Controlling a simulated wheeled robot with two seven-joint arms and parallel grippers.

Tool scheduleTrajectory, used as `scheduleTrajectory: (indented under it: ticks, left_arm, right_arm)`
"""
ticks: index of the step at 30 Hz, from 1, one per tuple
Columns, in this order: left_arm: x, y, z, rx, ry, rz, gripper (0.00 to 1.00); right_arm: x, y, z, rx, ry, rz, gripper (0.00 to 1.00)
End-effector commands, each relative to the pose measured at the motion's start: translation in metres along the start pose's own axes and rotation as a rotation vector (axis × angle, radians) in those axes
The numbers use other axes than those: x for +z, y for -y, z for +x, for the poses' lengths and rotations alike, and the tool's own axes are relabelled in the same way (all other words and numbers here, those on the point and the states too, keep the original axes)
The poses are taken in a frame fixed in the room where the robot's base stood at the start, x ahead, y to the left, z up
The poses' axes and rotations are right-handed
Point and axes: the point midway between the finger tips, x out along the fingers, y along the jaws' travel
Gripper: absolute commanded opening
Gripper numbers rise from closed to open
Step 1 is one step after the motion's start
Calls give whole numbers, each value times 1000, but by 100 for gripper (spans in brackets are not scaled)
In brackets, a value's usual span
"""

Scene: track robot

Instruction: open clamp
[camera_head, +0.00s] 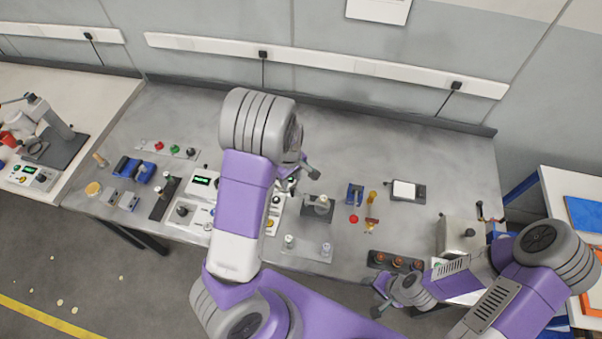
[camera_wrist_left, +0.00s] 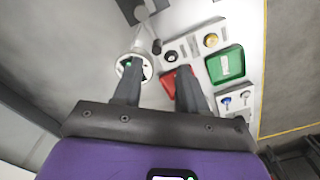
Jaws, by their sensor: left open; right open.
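I cannot tell for certain which fixture is the clamp. A likely one is the small grey device on a dark plate (camera_head: 318,208), right of the middle of the bench in the head view. My left gripper (camera_head: 302,178) is above the bench just up and left of it, partly hidden by its own wrist. In the left wrist view the fingers of my left gripper (camera_wrist_left: 159,88) are apart with nothing held between them. My right gripper (camera_head: 377,299) is open and empty near the bench's front edge, low right in the head view.
In the left wrist view, a white round fixture (camera_wrist_left: 141,49), a red tray (camera_wrist_left: 167,84) and a green tray (camera_wrist_left: 226,66) lie near the fingers. A blue fixture (camera_head: 355,195) and an orange-button panel (camera_head: 396,262) stand on the bench (camera_head: 420,150). The bench's back strip is mostly clear.

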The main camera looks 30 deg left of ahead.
Motion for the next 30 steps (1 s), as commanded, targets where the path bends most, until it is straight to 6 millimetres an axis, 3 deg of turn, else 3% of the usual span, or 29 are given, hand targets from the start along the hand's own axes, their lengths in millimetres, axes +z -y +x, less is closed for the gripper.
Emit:
scheduleTrajectory:
  ticks: [5,18,29,30]
  left_arm:
    - [0,1,10,-2,1,0,42]
    - [0,1,71,-1,-1,2,42]
    - [0,0,76,0,-1,3,42]
    - [0,0,76,0,-1,3,36]
  right_arm:
    - [0,-1,1,0,1,0,53]
    - [0,-3,7,0,1,0,53]
    - [0,-3,7,0,1,0,53]
    - [0,-3,7,0,1,0,53]
